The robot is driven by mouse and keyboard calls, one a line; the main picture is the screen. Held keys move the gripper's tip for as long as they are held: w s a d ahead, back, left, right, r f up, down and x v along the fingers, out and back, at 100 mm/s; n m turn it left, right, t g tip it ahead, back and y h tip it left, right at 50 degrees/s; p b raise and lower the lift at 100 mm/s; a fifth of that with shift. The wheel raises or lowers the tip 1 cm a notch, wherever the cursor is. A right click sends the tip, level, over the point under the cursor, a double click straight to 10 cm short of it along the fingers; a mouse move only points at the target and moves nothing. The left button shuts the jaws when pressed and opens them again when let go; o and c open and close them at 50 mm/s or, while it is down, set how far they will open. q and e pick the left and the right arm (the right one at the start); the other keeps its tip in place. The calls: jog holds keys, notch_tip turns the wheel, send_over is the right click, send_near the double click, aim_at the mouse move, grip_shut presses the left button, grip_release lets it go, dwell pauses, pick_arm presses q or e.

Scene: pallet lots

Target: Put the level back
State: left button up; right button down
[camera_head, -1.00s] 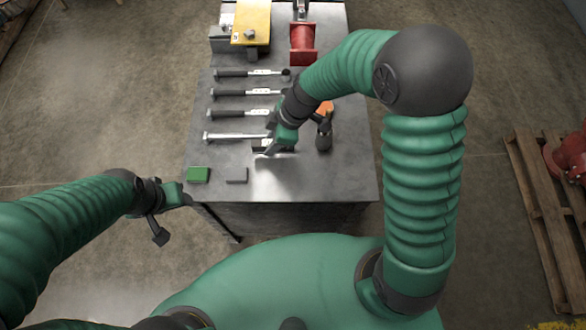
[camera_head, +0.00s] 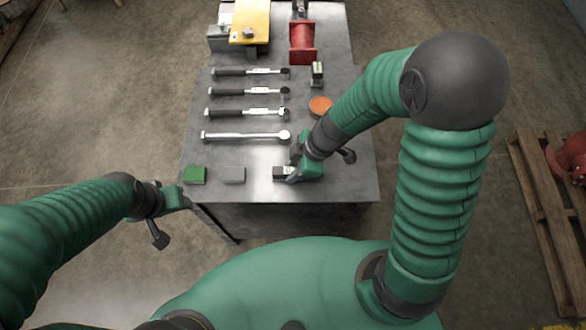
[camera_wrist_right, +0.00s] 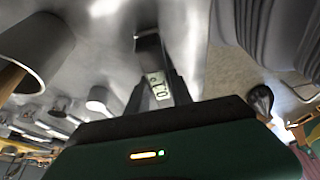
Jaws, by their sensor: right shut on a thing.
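The level, a small dark block with a pale digital display (camera_wrist_right: 158,85), is between the fingers of my right gripper (camera_head: 289,173), which is shut on it. In the head view the level (camera_head: 281,172) shows at the near part of the table, to the right of a grey block (camera_head: 233,175) and a green block (camera_head: 194,175). I cannot tell whether it touches the tabletop. My left gripper (camera_head: 176,197) is off the table's left front corner, and its jaws are too small to read.
Several wrenches (camera_head: 247,135) lie in a column on the metal table (camera_head: 345,188). An orange disc (camera_head: 320,105) and a small green-and-black item (camera_head: 317,74) are on the right. A red spool (camera_head: 303,43) and a yellow item (camera_head: 250,20) are at the back.

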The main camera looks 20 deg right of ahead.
jog(key=shift+f, duration=0.15)
jog(key=c, duration=1.1)
grip_release()
jog(key=shift+d+r, duration=0.1)
jog(key=shift+r, duration=0.45)
jog(key=p+v, duration=0.3)
jog(key=v, duration=0.8)
jog(key=shift+d, duration=0.15)
jog(key=shift+s, duration=0.2)
